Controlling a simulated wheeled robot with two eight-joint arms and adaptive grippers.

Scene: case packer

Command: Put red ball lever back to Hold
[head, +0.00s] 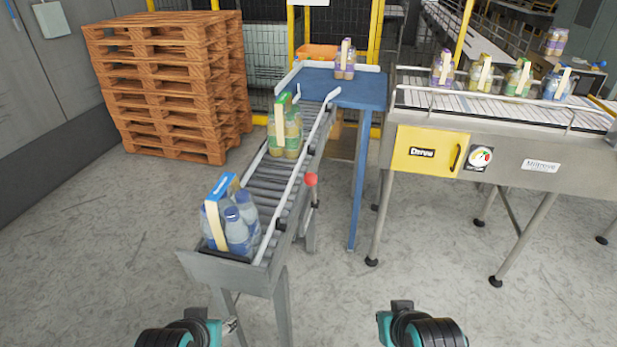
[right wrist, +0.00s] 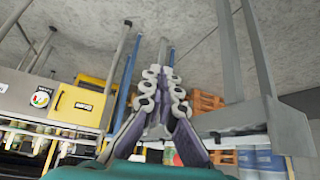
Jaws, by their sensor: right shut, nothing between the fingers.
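The red ball lever (head: 311,180) is on the right side of the roller conveyor (head: 268,187), beside its rail. Its dark stem shows below the ball. My right gripper (right wrist: 165,72) is shut and empty in the right wrist view. In the head view my right arm is at the bottom, well below and right of the lever, its fingers not visible.
A blue-bottle pack (head: 232,218) stands at the conveyor's near end, a green-topped pack (head: 285,130) farther up. A blue table (head: 345,90) joins the far end. A machine with a yellow panel (head: 415,152) stands right. Pallets (head: 170,85) are at back left. Floor between is clear.

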